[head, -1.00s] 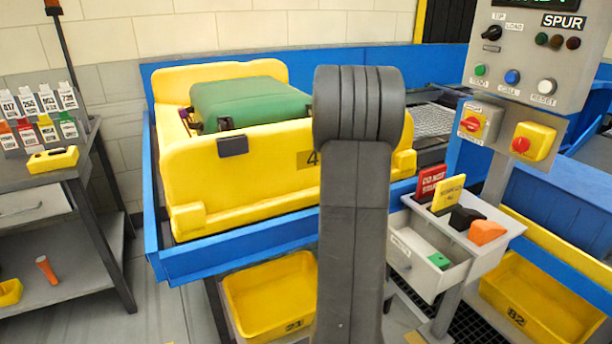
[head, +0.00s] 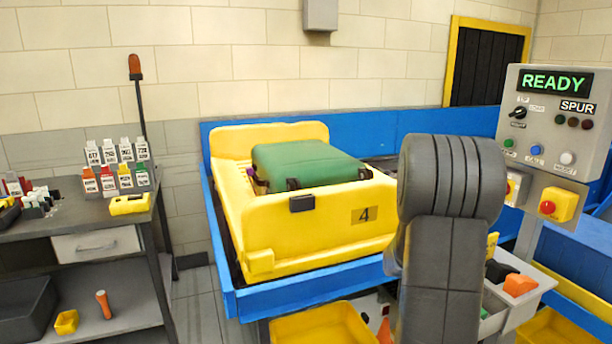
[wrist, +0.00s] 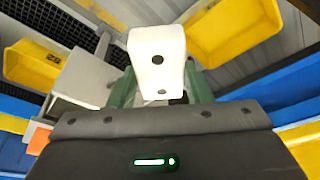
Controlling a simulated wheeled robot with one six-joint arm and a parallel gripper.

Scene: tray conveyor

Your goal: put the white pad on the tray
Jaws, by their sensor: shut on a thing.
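The yellow tray (head: 330,235), marked 4, sits on the blue conveyor and holds a green suitcase (head: 305,163) lying flat in it. My gripper (wrist: 162,88) shows in the wrist view, with its greenish fingers at either side of the white pad. It is shut on the white pad (wrist: 158,45), which has dark round spots and sticks out beyond the fingers. In the head view my arm hides the gripper and the pad.
A control post (head: 545,120) reading READY stands at the right, above a small drawer unit (head: 535,280). A yellow bin (head: 325,325) is below the conveyor. A grey workbench (head: 75,225) with tags stands at the left. Floor shows between bench and conveyor.

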